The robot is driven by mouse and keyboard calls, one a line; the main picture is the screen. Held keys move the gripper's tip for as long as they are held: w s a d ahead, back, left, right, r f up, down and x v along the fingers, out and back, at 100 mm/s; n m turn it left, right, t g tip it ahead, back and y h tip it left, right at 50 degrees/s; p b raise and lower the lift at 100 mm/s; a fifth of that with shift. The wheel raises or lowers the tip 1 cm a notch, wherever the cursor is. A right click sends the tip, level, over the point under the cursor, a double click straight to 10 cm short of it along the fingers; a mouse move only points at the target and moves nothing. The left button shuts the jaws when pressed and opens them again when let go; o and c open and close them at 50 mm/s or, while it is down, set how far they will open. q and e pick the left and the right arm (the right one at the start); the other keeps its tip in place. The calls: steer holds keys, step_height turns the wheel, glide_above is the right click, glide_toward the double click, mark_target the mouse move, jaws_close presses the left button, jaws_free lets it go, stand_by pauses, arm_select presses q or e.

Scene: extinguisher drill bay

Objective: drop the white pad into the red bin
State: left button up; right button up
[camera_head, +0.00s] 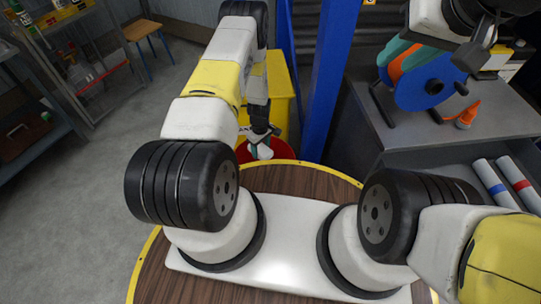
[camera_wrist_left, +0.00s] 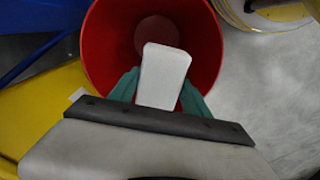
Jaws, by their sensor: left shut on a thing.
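The white pad (camera_wrist_left: 163,72) is between the green fingers of my left gripper (camera_wrist_left: 160,92) in the left wrist view. The gripper is shut on it. The red bin (camera_wrist_left: 97,40) is behind the pad in that view, and its open mouth surrounds most of the pad's outline. In the head view, my left gripper (camera_head: 260,141) is over the red bin (camera_head: 284,149), with the pad (camera_head: 264,152) small at its tip. My arm hides part of the bin. My right gripper (camera_head: 482,45) is at the top right, away from the bin; its finger opening is unclear.
A yellow cabinet (camera_head: 279,92) and a blue post (camera_head: 329,80) stand close beside the bin. A grey bench (camera_head: 420,137) at right holds a blue reel (camera_head: 425,82) and an orange item (camera_head: 467,115). Shelving (camera_head: 85,75) stands at left, with open floor before it.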

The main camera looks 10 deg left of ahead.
arm_select(q)
steer(key=shift+f, duration=1.3)
steer(key=o, duration=1.4)
step_height(320, 180, up, 8)
steer(key=shift+f, duration=0.1)
